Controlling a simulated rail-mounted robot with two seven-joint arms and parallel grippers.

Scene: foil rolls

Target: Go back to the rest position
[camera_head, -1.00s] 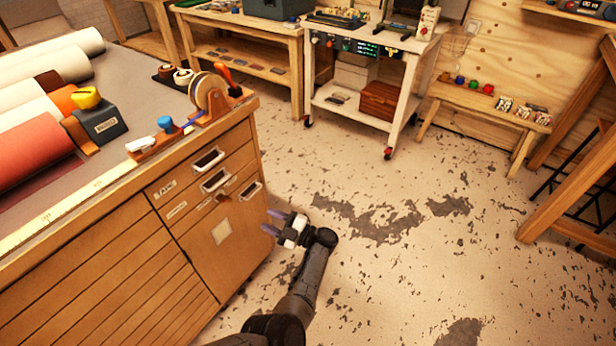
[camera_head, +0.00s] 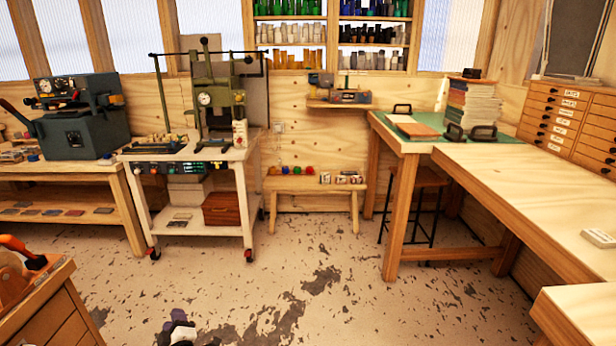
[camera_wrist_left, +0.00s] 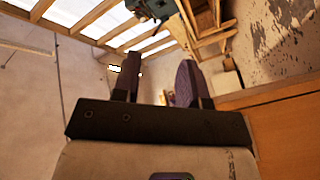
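My left gripper (camera_head: 177,318) shows at the bottom edge of the head view, over the floor and to the right of the wooden cabinet (camera_head: 62,306). In the left wrist view its two dark purple fingers (camera_wrist_left: 157,72) stand apart with nothing between them, so it is open and empty. Most of the left arm is cut off by the frame. My right gripper is not in view. The foil rolls are outside the current views.
A white cart (camera_head: 248,190) holds a press (camera_head: 218,100). A low wooden bench (camera_head: 315,185) stands beside it. A workbench (camera_head: 545,190) runs along the right. An orange-handled tool (camera_head: 18,245) sits on the cabinet. The floor (camera_head: 330,290) between is clear.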

